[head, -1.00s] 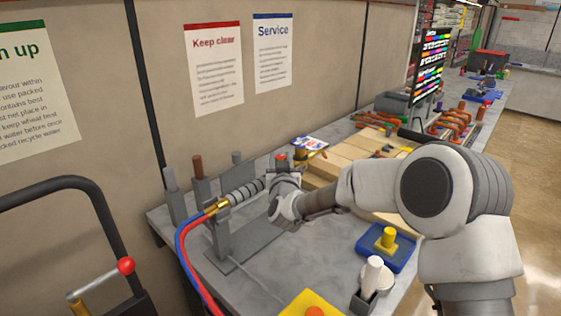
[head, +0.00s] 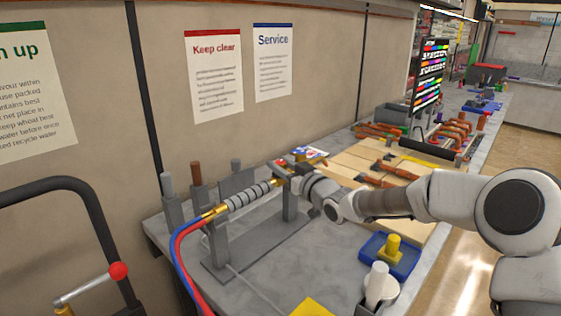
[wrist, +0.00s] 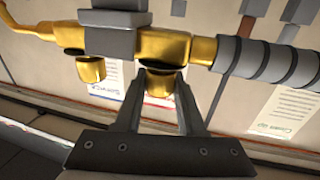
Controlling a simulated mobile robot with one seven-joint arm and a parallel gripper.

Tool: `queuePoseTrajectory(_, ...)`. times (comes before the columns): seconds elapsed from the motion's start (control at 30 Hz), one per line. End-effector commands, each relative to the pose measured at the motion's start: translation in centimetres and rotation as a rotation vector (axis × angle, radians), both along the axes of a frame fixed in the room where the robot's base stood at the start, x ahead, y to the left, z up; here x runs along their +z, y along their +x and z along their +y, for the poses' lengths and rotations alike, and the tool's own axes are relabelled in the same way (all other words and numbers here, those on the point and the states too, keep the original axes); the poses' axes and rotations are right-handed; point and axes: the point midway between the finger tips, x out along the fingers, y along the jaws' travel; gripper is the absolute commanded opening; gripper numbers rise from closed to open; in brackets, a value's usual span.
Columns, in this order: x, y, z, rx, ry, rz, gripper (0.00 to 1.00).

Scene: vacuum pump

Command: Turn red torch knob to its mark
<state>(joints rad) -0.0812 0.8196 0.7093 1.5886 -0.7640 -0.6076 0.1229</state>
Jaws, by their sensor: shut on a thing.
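The torch has a grey ribbed handle (head: 248,196) and brass fittings, and lies level on a grey stand (head: 218,245). My gripper (head: 290,171) is at its right end in the head view, beside a small red knob (head: 281,162). In the wrist view the brass torch body (wrist: 185,47) crosses the top, with the ribbed handle at right. My gripper (wrist: 160,77) is shut on a brass-sided knob (wrist: 160,84) there. A second brass knob (wrist: 90,68) hangs free to its left. Which knob is the red one is unclear in this view, and I see no mark.
Red and blue hoses (head: 180,262) run from the torch's left end. Upright rods (head: 197,183) stand behind it. A blue tray (head: 376,262) with a yellow block and a white cylinder (head: 377,283) stand at front right. Wooden boards (head: 370,163) lie beyond my gripper.

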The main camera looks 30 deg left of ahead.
Motion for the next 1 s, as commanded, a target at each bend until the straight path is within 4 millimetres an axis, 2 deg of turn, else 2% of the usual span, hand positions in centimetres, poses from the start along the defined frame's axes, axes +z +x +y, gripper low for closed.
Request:
queuePoseTrajectory(0.37, 0.57, 0.15, -0.07, 0.211, -0.001, 0.003, 0.0)
queuePoseTrajectory(1.0, -0.14, 0.02, 0.08, 0.584, -0.003, -0.005, 0.0)
